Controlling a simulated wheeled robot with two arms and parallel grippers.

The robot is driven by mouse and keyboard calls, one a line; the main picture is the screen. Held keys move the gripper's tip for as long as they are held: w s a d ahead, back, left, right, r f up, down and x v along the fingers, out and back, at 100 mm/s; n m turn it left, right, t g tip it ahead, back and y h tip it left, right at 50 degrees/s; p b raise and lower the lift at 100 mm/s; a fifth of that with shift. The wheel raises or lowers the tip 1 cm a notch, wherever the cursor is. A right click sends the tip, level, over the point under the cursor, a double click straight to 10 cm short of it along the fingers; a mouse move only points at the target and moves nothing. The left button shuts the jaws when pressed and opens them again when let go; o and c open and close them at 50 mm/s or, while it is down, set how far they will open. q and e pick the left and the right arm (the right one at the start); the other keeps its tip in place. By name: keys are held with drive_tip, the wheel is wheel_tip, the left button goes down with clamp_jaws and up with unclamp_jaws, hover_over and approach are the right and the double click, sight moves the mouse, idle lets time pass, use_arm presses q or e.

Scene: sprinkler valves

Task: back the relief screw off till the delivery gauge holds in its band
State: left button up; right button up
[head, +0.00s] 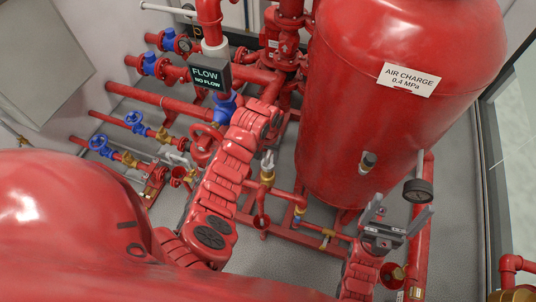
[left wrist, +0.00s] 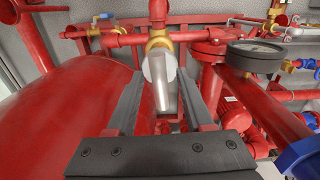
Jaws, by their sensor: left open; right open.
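In the left wrist view my left gripper (left wrist: 158,76) is open, with its two fingers on either side of a pale grey handle (left wrist: 160,85) on a brass valve (left wrist: 158,42). I cannot tell whether they touch it. In the head view my left arm hides most of that gripper. A round gauge (left wrist: 255,55) stands to the right in the wrist view; its reading is too small to tell.
A large red tank (head: 395,130) labelled AIR CHARGE 0.4 MPa fills the right. A FLOW / NO FLOW sign (head: 206,78) hangs on the pipework. Pipes with blue valves (head: 100,146) crowd the left. Grey floor (head: 285,235) shows between low pipes.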

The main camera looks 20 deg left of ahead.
sight(268, 156)
use_arm(q)
wheel_tip(268, 156, up, 7)
drive_tip(key=p, duration=0.3)
drive_tip(key=shift+r+p, duration=0.1)
drive_tip(key=shift+p, duration=0.25)
